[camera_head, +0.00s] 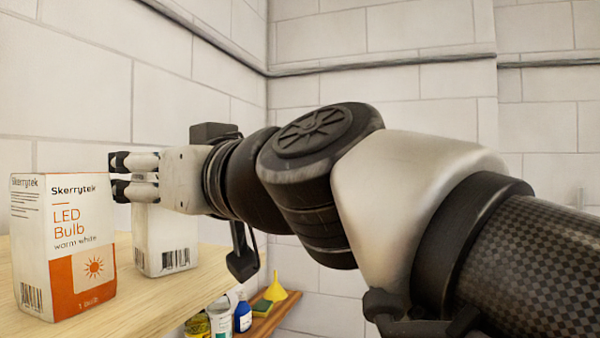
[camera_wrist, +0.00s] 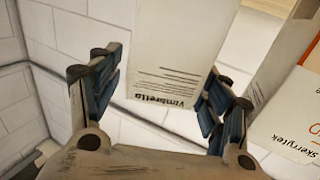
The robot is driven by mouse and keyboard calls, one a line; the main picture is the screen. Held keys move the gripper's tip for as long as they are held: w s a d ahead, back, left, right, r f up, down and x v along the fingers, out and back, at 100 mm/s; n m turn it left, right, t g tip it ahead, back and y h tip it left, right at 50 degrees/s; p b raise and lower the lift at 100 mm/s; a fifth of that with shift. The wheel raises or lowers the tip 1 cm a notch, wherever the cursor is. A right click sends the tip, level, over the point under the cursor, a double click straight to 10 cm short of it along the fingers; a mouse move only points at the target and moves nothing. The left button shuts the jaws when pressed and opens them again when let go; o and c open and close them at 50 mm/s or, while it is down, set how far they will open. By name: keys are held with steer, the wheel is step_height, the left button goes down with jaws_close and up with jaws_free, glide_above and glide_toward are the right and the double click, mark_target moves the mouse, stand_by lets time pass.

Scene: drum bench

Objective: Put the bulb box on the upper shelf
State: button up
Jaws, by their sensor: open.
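A white and orange Skerrytek LED bulb box (camera_head: 75,250) stands upright at the left on a pale wooden shelf (camera_head: 185,295). It also shows at the right edge of the wrist view (camera_wrist: 295,120). A second white box (camera_head: 168,240), with a barcode, stands upright on the same shelf, just behind and right of it. My gripper (camera_head: 120,176) is open at the upper part of the second box, which lies between the fingers in the wrist view. Whether the fingers touch it is unclear.
A lower wooden shelf (camera_head: 268,322) holds a yellow funnel (camera_head: 275,288), a green and yellow sponge (camera_head: 262,308), a blue bottle (camera_head: 243,317) and other containers. The Skerrytek box stands close beside my gripper. White block walls meet in a corner behind.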

steer(key=shift+b+v, duration=2.3)
steer(key=shift+v, duration=3.8)
steer(key=w+d+f+m+g+h, duration=0.1)
steer(key=d+f+m+h, duration=0.3)
steer(key=f, duration=0.9)
steer(key=w+d+f+m+g+h, duration=0.15)
steer(key=d+f+h, duration=0.35)
steer(key=f, duration=0.9)
steer(key=s+d+f+m+g+h, duration=0.1)
steer(key=s+d+f, duration=0.2)
steer(key=f, duration=0.4)
steer(key=s+d+f+m+g+h, duration=0.2)
steer(key=s+d+f, duration=0.1)
steer(key=d+f, duration=0.3)
steer(key=s+d+f+m+g+h, duration=0.1)
steer(key=s+d+f+h, duration=0.1)
steer(key=d+f, duration=0.3)
step_height(320, 180, down, 3)
steer(key=shift+s+d+f+m, duration=0.2)
steer(key=shift+s+m, duration=0.15)
steer(key=shift+s, duration=0.55)
